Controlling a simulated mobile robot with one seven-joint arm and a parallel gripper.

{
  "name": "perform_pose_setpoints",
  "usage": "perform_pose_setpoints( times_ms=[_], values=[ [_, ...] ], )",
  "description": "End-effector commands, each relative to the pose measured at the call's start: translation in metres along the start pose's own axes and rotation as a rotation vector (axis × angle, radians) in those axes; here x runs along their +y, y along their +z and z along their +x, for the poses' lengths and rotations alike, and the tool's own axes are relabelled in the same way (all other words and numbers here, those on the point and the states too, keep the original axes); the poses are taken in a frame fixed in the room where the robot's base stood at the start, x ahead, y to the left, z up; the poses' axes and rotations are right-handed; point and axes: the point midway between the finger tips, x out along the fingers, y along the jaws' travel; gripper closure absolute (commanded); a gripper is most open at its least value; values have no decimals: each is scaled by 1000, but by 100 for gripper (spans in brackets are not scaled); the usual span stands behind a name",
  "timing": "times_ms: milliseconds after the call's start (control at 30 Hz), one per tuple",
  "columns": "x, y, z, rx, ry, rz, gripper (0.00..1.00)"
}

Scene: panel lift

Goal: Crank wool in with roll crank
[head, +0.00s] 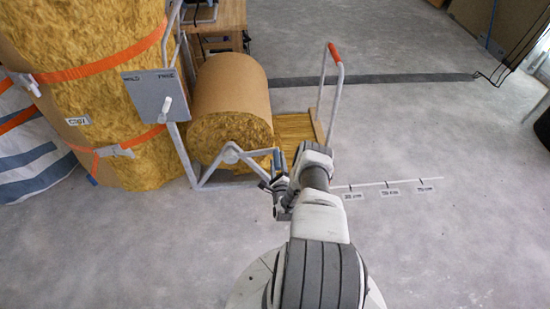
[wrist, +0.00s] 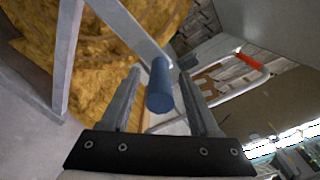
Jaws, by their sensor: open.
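The wool roll (head: 232,95) lies on its side in a grey stand, brown on the outside with yellow wool at its end. Its end also fills the upper left of the wrist view (wrist: 75,75). The roll crank (head: 250,153) is a grey bar at the roll's near end. In the wrist view the crank bar (wrist: 125,25) runs to a blue-grey cylindrical handle (wrist: 160,88). My gripper (head: 275,180) is at the crank's outer end. In the wrist view its open fingers (wrist: 160,73) stand either side of the handle, with gaps visible on both sides.
A flat yellow wool strip (head: 294,128) lies right of the roll, by a red-gripped upright frame (head: 335,52). A grey lever panel (head: 155,94) and large strapped wool rolls (head: 95,60) stand left. Floor marks (head: 390,183) lie right; the floor around is clear.

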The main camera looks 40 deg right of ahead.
Motion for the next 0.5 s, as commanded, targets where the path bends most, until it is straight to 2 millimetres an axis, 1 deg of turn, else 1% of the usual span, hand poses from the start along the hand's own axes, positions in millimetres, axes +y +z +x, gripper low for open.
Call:
perform_pose_setpoints(
  times_ms=[433, 467, 500],
  values=[
    [-1, -2, -1, 1, 0, 0, 38],
    [-1, -2, -1, 1, 0, 0, 40],
    [-1, -2, -1, 1, 0, 0, 47]
  ],
)
